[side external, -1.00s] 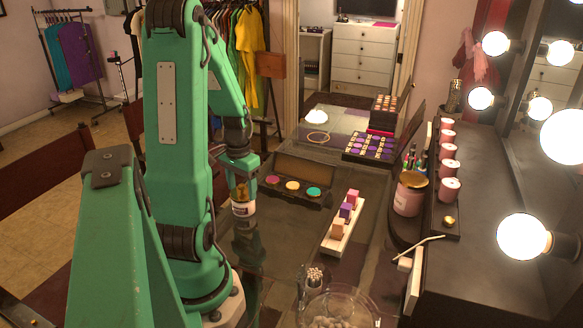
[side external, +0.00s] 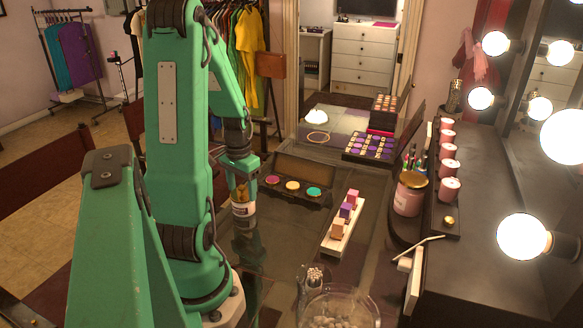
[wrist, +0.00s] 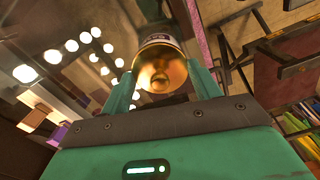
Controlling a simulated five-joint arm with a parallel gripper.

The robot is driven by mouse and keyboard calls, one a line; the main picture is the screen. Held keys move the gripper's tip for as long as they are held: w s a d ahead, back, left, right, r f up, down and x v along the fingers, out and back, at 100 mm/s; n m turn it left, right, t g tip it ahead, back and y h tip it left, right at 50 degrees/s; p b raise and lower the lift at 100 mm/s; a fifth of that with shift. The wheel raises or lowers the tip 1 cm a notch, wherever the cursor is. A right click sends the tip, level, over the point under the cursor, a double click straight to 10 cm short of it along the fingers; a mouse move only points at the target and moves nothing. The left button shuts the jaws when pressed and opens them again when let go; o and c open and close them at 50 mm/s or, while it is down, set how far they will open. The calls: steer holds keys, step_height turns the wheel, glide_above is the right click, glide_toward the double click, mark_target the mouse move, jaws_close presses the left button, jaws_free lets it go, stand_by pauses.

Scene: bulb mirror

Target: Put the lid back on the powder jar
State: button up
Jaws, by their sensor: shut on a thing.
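My gripper (side external: 241,192) points down at the left side of the glass table and is shut on the gold lid (wrist: 162,70), which sits between the fingers in the wrist view. The powder jar (side external: 243,210), small and pale with a dark band, stands upright right below the fingers. Part of its label band shows beyond the lid in the wrist view (wrist: 158,37). The lid lies in line with the jar's mouth. I cannot tell whether it rests fully on the rim, because the fingers and lid hide the mouth.
An open palette (side external: 293,186) lies just behind the jar. A white block holder (side external: 343,228) stands to the right. A pink jar with a gold top (side external: 410,193) stands further right. A glass bowl (side external: 340,308) and a small glass (side external: 312,280) are in front.

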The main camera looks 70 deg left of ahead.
steer(key=o, duration=1)
steer(key=shift+o, duration=0.6)
steer(key=shift+o, duration=0.9)
steer(key=shift+r, duration=0.1)
steer(key=shift+r, duration=3.4)
